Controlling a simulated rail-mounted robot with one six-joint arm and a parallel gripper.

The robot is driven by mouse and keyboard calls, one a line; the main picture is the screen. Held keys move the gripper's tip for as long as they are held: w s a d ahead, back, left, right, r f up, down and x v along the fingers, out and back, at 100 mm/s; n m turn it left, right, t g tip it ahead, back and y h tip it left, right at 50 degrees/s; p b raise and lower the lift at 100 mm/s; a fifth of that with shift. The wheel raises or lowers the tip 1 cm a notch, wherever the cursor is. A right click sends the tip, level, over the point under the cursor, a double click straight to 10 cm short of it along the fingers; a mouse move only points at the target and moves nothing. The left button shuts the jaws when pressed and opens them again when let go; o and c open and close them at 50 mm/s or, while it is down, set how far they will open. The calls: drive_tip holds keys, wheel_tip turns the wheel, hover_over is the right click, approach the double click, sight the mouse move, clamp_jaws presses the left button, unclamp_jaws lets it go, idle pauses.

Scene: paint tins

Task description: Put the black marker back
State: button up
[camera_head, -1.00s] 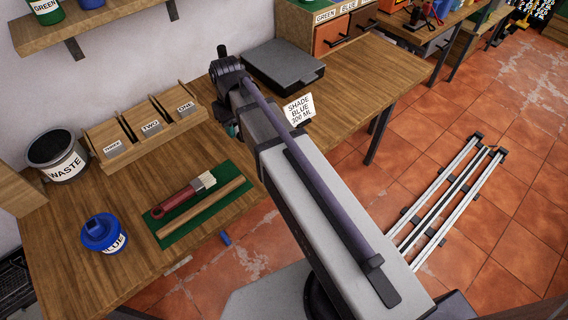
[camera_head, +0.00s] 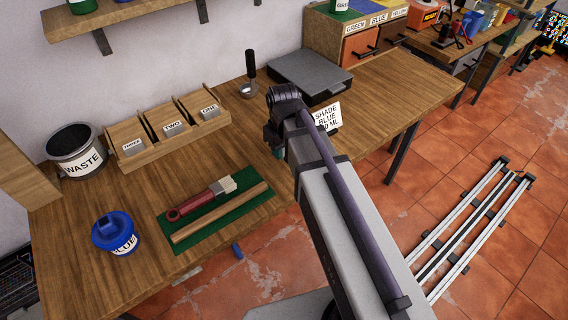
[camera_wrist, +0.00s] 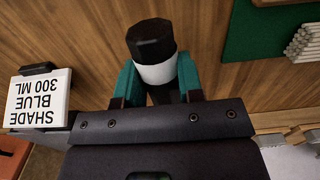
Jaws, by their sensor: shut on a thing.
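The black marker (camera_wrist: 150,40), with a black end and a white band, is between the two teal fingers of my gripper (camera_wrist: 158,82) in the wrist view. The fingers are shut on it, and it stands out past the fingertips over wooden table. In the head view only a bit of my gripper's teal (camera_head: 277,153) shows beside my arm, above the table near the shade card (camera_head: 326,117). The marker is hidden there. The wrist view also shows the shade card, reading SHADE BLUE 300 ML, at the left.
On the table (camera_head: 370,100) are a blue tin (camera_head: 115,236), waste bin (camera_head: 76,152), numbered rack (camera_head: 150,152), green mat (camera_head: 250,207) with a brush (camera_head: 203,199) and stick, ladle (camera_head: 250,75) and grey flat box (camera_head: 310,75). A small blue object (camera_head: 237,250) shows near the front edge.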

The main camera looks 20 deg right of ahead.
sight(283, 164)
wheel_tip(283, 164, down, 4)
drive_tip(key=b, duration=0.3)
drive_tip(key=shift+f, duration=0.2)
drive_tip(key=shift+r, duration=0.25)
drive_tip(key=shift+f, duration=0.2)
drive_tip(key=o, duration=0.9)
wheel_tip(283, 164, up, 11)
drive_tip(key=p, duration=1.1)
drive_tip(key=shift+r, duration=0.1)
drive_tip(key=shift+s, duration=0.2)
drive_tip(key=s+m, duration=0.1)
drive_tip(key=s, duration=0.2)
drive_tip(key=s+m, duration=0.1)
drive_tip(key=s, duration=0.1)
drive_tip(key=s+m, duration=0.2)
drive_tip(key=s, duration=0.1)
drive_tip(key=shift+s+d, duration=0.25)
drive_tip(key=shift+s, duration=0.05)
